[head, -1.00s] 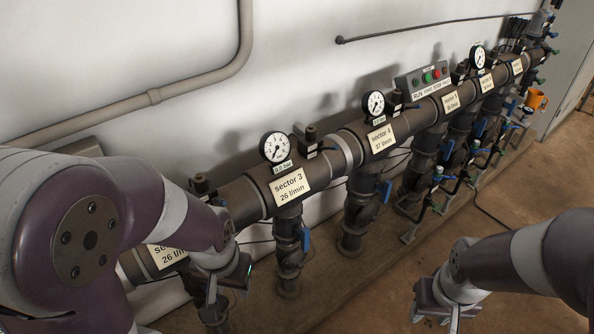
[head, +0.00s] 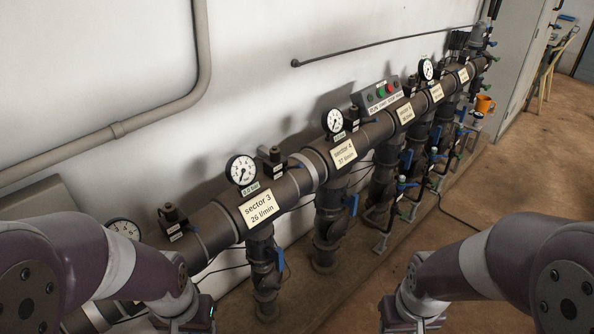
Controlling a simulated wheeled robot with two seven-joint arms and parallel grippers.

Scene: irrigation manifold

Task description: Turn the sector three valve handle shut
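The sector three valve handle (head: 281,260) is a blue lever on the dark drop pipe (head: 263,264) below the sign reading "sector 3, 26 l/min" (head: 258,209). The lever stands roughly upright, along the pipe. My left gripper (head: 200,318) is at the bottom edge, left of the handle and apart from it in the picture. My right gripper (head: 405,322) is at the bottom edge, to the right of the handle and apart from it. The fingertips of both are cut off or too unclear to judge.
The dark manifold pipe (head: 211,226) runs along the white wall. A gauge (head: 242,170) stands above sector 3. The sector 4 drop pipe has a similar blue handle (head: 353,204). A button box (head: 380,96) and an orange mug (head: 485,104) are farther back. Brown floor lies open at right.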

